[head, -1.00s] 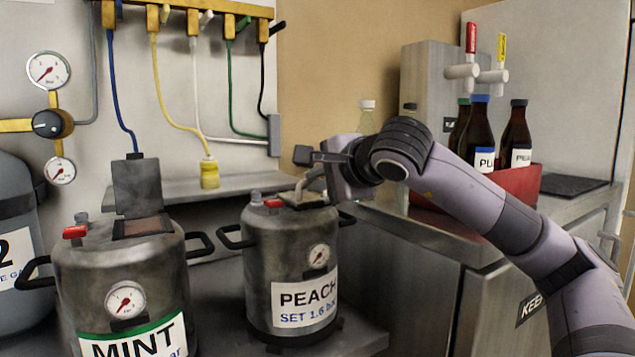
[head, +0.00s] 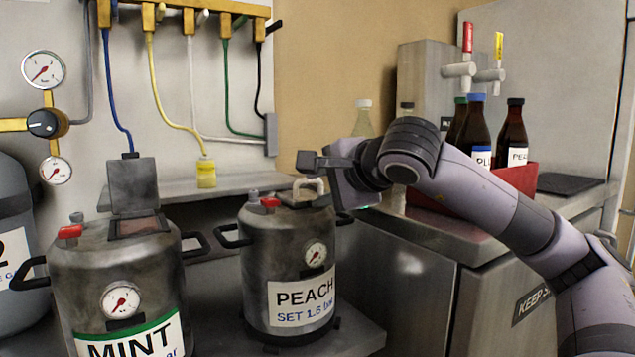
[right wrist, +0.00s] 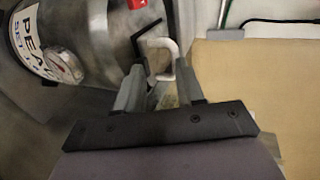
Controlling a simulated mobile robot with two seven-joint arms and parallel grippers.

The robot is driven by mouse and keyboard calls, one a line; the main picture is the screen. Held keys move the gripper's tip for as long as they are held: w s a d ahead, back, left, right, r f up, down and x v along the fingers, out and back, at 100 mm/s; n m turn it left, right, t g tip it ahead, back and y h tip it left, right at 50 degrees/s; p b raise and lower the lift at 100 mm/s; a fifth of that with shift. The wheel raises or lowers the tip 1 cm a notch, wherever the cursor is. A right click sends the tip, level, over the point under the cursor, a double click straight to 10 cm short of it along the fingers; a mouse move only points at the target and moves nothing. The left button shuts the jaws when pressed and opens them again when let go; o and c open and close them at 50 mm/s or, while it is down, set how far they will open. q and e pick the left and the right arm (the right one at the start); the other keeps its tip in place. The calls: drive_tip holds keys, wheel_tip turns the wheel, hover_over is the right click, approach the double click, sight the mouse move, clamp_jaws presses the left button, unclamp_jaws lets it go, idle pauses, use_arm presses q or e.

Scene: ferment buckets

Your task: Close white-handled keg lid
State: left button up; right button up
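The PEACH keg (head: 288,265) stands on the lower shelf, and its lid with a white handle (head: 311,184) lies flat on top. The white handle also shows in the right wrist view (right wrist: 170,48), just beyond the fingertips. My right gripper (head: 326,188) is beside the handle at the keg's right rim, with its fingers apart and nothing between them. In the right wrist view its two fingers (right wrist: 160,78) are spread, pointing at the lid. Whether a finger touches the handle cannot be told. My left gripper is not in view.
A MINT keg (head: 120,285) stands at left with its hatch lid (head: 133,186) upright. A steel counter (head: 430,240) is at right, with a red crate (head: 515,180) of bottles. Hoses hang above the shelf (head: 190,187).

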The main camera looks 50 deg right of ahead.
drive_tip(key=v, duration=0.5)
drive_tip(key=shift+d+r, duration=0.1)
drive_tip(key=shift+r, duration=0.25)
drive_tip(key=shift+s, duration=0.1)
